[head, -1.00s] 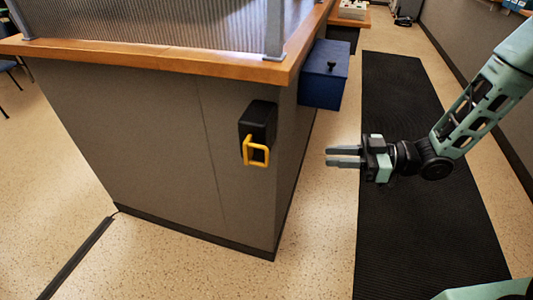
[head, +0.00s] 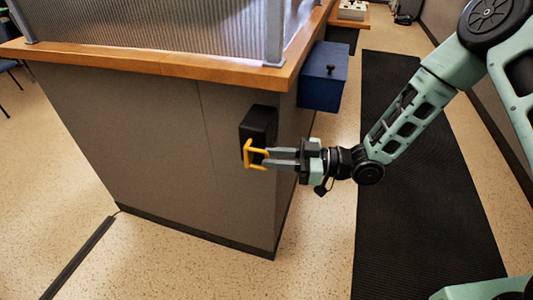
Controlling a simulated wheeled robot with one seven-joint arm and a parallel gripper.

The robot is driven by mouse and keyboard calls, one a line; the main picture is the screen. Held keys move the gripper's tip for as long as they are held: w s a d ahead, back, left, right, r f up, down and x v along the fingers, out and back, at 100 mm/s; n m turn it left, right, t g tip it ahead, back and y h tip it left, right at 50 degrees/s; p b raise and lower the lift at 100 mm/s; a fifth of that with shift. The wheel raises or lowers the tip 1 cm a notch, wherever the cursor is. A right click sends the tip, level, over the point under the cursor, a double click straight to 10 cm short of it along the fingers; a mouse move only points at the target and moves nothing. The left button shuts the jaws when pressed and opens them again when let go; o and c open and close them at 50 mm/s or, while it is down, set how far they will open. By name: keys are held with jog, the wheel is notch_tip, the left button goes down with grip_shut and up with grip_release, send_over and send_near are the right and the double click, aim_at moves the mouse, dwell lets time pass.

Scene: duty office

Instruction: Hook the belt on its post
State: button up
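A black belt housing (head: 259,122) is fixed to the grey side panel of the counter, near its right corner. A yellow looped handle (head: 248,150) sticks out from the front of the housing, and I take it for the belt's end. No belt strap shows drawn out. My gripper (head: 266,157) comes in from the right, with its two grey fingers one above the other and a gap between them. The fingertips are at the right side of the yellow handle and overlap it in the picture. I cannot tell whether they touch it. No post for the belt is recognisable.
The wooden countertop (head: 165,66) with a ribbed clear screen (head: 160,30) overhangs the panel. A dark blue box (head: 324,76) hangs on the counter's right side, above and beyond my gripper. A black mat (head: 420,220) lies on the open floor at right.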

jog(key=shift+w+a, duration=0.2)
jog(key=shift+a, duration=0.9)
grip_shut()
jog(key=shift+s, duration=0.1)
